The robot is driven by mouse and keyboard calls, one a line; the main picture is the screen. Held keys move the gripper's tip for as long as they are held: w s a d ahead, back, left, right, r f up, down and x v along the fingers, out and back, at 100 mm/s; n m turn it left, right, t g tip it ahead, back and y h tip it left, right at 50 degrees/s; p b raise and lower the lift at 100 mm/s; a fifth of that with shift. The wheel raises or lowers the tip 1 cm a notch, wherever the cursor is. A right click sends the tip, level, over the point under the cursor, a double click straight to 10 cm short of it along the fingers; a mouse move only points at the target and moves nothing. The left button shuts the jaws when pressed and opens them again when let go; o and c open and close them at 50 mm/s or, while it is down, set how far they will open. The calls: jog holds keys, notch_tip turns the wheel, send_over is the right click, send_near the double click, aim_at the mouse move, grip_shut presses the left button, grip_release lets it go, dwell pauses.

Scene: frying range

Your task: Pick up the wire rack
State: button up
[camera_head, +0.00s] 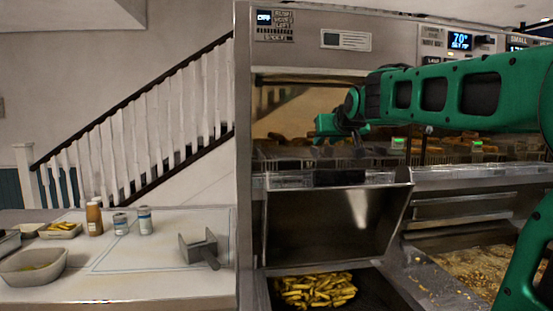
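A dark wire rack (283,161) shows at the back of the fryer station, on a ledge under the hood. Similar wirework continues to the right behind my arm, and I cannot tell whether it is one rack or several. My green arm reaches in from the right. My gripper (360,149) points down in front of the wirework, near its middle. It is small and dark, so I cannot tell whether its fingers are open or touch the rack.
A steel bin (335,222) stands below the ledge, with fries (315,290) in front of it. A crumb-covered tray (480,268) lies at right. The left counter (150,281) holds a bowl (33,267), bottles, jars and a metal scoop (200,247); its front is clear.

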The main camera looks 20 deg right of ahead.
aim_at(313, 147)
jog(key=x, duration=0.3)
jog(key=a+x, duration=0.1)
jog(key=x, duration=0.1)
jog(key=shift+w+d, duration=0.1)
jog(key=shift+w, duration=0.3)
jog(key=shift+x, duration=2.4)
jog(key=shift+w+r, duration=0.1)
jog(key=shift+r, duration=0.05)
grip_shut()
